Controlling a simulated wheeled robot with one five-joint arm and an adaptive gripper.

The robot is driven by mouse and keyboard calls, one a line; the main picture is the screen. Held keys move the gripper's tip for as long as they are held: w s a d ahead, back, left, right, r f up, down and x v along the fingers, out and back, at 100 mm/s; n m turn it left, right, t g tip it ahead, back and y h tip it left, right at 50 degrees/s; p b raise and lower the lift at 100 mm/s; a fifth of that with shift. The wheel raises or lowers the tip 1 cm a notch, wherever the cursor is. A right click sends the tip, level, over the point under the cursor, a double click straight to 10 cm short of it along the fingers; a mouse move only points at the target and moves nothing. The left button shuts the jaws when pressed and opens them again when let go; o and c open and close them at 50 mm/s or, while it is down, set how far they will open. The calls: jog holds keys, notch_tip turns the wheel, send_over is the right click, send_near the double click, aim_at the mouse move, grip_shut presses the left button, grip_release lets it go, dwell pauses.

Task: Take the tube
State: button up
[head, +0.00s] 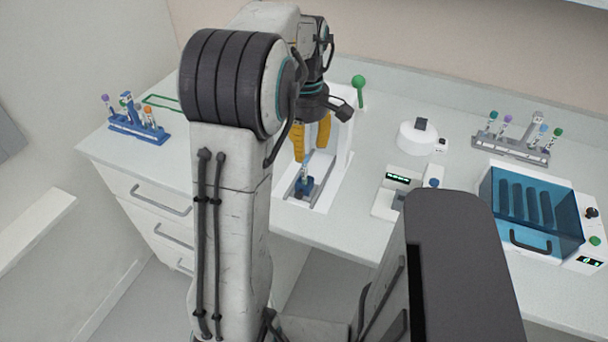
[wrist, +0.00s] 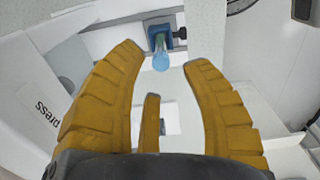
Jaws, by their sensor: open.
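A tube (wrist: 160,60) with a light blue end stands in a small blue holder (wrist: 158,33) in the wrist view. In the head view the tube (head: 306,167) rises from the blue holder (head: 304,187) on the white press-like stand (head: 325,192). My gripper (head: 311,150) is open just above the tube, its yellow fingers pointing down. In the wrist view my gripper (wrist: 165,55) has its fingertips apart, with the tube's end between them or just beyond. I cannot tell whether a finger touches it.
A blue tube rack (head: 138,130) stands at the left, and a grey rack (head: 510,150) at the back right. A blue-lidded machine (head: 530,215) and a small device with a green display (head: 398,185) stand right of the stand. A green-knobbed lever (head: 358,88) rises behind it.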

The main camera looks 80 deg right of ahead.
aim_at(305, 161)
jog(key=shift+a+n, duration=0.1)
jog(key=shift+n, duration=0.7)
jog(key=shift+f+n, duration=0.25)
jog(key=shift+n, duration=0.05)
jog(key=shift+w+f, duration=0.1)
jog(key=shift+f, duration=3.35)
grip_shut()
